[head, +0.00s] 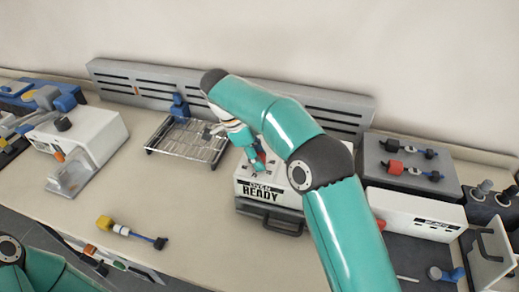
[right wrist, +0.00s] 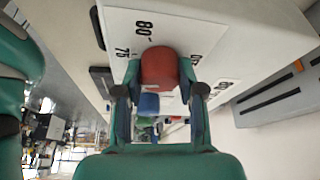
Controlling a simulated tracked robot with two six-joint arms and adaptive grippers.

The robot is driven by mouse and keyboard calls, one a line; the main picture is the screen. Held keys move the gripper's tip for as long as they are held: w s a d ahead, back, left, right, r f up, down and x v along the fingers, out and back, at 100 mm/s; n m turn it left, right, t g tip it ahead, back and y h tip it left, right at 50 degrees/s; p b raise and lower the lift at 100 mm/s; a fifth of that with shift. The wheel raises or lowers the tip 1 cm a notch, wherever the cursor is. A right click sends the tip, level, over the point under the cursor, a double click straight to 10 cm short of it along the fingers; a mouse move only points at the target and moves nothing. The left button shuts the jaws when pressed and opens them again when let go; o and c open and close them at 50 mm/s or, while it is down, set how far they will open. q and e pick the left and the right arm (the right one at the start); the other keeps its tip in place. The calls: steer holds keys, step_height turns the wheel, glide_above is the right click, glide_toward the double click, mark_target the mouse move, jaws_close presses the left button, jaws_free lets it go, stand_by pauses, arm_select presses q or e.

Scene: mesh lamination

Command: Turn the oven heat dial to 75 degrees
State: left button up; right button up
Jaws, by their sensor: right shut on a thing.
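In the head view my right gripper (head: 254,162) reaches down onto the oven top and mostly hides the dial. My left gripper is not in view.
A wire rack (head: 190,138) stands left of the oven, and a white machine (head: 85,145) is farther left. A yellow, white and blue part (head: 130,233) lies on the table in front. A grey block (head: 410,165) holding parts is at right.

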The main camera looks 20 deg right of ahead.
steer(key=shift+d+m+g+p, duration=0.1)
steer(key=shift+m+g+p, duration=0.4)
steer(key=shift+m+p, duration=0.5)
steer(key=shift+s+f+m, duration=0.1)
steer(key=shift+m, duration=0.2)
steer(key=o, duration=1.1)
steer(key=shift+o, duration=0.2)
steer(key=shift+r, duration=0.2)
